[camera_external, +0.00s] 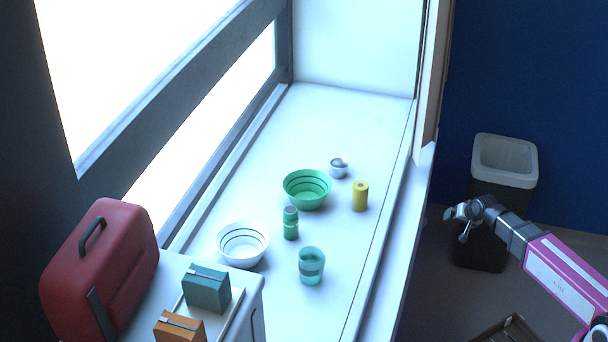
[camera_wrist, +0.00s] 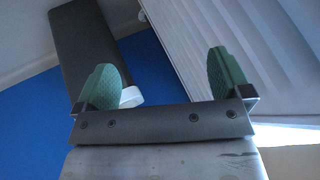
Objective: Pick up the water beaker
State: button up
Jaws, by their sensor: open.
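A teal, partly see-through beaker with a darker band (camera_external: 311,266) stands upright on the white window sill, near its front end in the external view. It is the likeliest water beaker. My gripper (camera_external: 461,220) is well to the right of it, beyond the sill's edge and in front of the bin. In the wrist view my gripper (camera_wrist: 165,85) shows two green finger pads held wide apart with nothing between them. The beaker does not show in the wrist view.
Near the beaker on the sill (camera_external: 345,115) are a green bottle (camera_external: 290,223), white bowl (camera_external: 243,245), green bowl (camera_external: 307,190), yellow can (camera_external: 360,196) and small metal cup (camera_external: 339,168). A red case (camera_external: 100,270) and boxes stand at left. A bin (camera_external: 504,165) stands behind my gripper.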

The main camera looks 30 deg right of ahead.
jog(key=w+r+m+t, duration=0.2)
jog(key=w+r, duration=0.4)
jog(key=r, duration=0.1)
jog(key=a+r+m+t+y, duration=0.2)
jog(key=a+r+y, duration=0.3)
jog(key=a+r, duration=1.3)
jog(key=m+g+y, duration=0.8)
jog(key=m+g, duration=0.1)
send_near(313, 266)
jog(key=w+d+f, duration=0.2)
jog(key=f, duration=0.1)
jog(key=shift+w+d+f, duration=0.15)
jog(key=shift+w+d, duration=0.1)
jog(key=shift+d, duration=0.1)
jog(key=shift+s+a+f+y, duration=0.1)
jog(key=shift+a+y, duration=0.15)
jog(key=shift+y, duration=0.05)
jog(key=x, duration=0.5)
jog(key=shift+a+f, duration=0.1)
jog(key=shift+w+x, duration=0.15)
jog(key=shift+x, duration=1.2)
jog(key=shift+w+x, duration=0.2)
jog(key=shift+x, duration=1.15)
jog(key=shift+f, duration=0.15)
jog(key=c, duration=1.1)
